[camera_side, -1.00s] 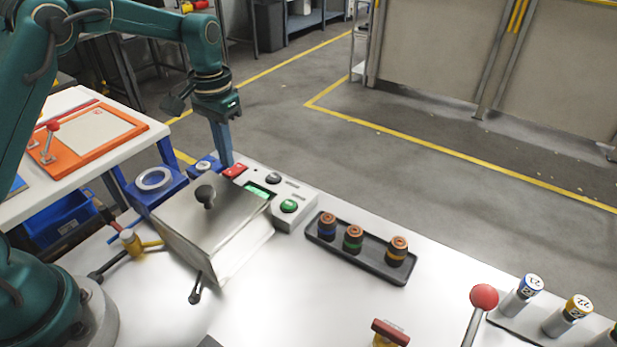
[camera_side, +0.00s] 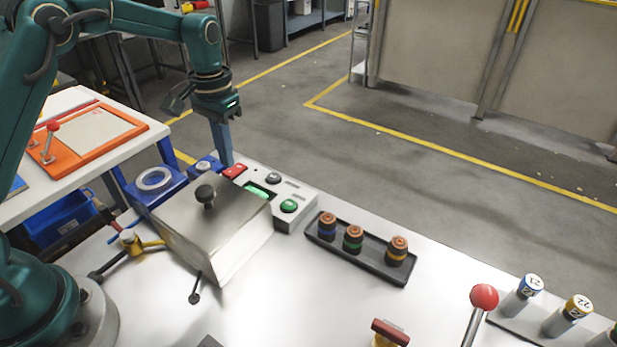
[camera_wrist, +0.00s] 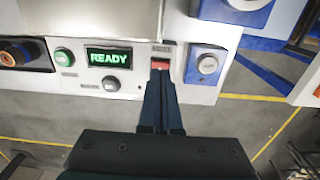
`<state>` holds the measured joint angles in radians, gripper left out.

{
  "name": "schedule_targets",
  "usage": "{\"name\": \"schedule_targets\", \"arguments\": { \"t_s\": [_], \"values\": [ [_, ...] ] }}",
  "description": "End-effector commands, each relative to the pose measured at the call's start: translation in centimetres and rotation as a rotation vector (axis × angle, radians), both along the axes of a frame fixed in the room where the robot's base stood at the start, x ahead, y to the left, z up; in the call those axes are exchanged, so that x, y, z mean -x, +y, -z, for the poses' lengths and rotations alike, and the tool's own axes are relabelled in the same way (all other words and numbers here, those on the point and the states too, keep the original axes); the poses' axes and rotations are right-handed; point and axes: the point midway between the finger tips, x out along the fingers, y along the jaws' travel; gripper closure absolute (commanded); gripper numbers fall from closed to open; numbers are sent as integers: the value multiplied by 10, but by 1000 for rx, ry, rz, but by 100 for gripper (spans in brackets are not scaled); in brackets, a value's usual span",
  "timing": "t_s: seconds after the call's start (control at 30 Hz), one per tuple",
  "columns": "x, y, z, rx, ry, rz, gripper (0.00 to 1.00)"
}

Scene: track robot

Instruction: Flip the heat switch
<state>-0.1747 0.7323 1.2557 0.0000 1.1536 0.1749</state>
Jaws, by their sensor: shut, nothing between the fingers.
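The heat switch is a small red rocker (camera_side: 236,171) on the grey control panel (camera_side: 305,199). In the wrist view the red switch (camera_wrist: 161,65) shows just past my fingertips, partly hidden by them. My gripper (camera_side: 228,163) points down, shut and empty, with its tips at the left end of the panel. In the wrist view my gripper (camera_wrist: 160,72) is right at the switch; I cannot tell if it touches. The lit green display (camera_wrist: 109,58) reads READY. The switch's exact tilt is not clear.
A metal box with a black knob (camera_side: 205,196) stands in front of the panel. A green button (camera_side: 289,206) and a dark button (camera_side: 274,178) are on the panel. A blue block (camera_side: 155,190) is to the left. A black tray (camera_side: 325,249) holds banded cylinders to the right.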

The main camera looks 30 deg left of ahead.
Motion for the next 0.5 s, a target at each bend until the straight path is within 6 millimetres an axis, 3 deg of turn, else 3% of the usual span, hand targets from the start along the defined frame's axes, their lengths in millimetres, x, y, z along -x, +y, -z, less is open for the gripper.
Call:
{"name": "schedule_targets", "arguments": {
  "t_s": [0.5],
  "values": [
    [0, 0, 5, 0, 1, 0, 100]
  ]
}}
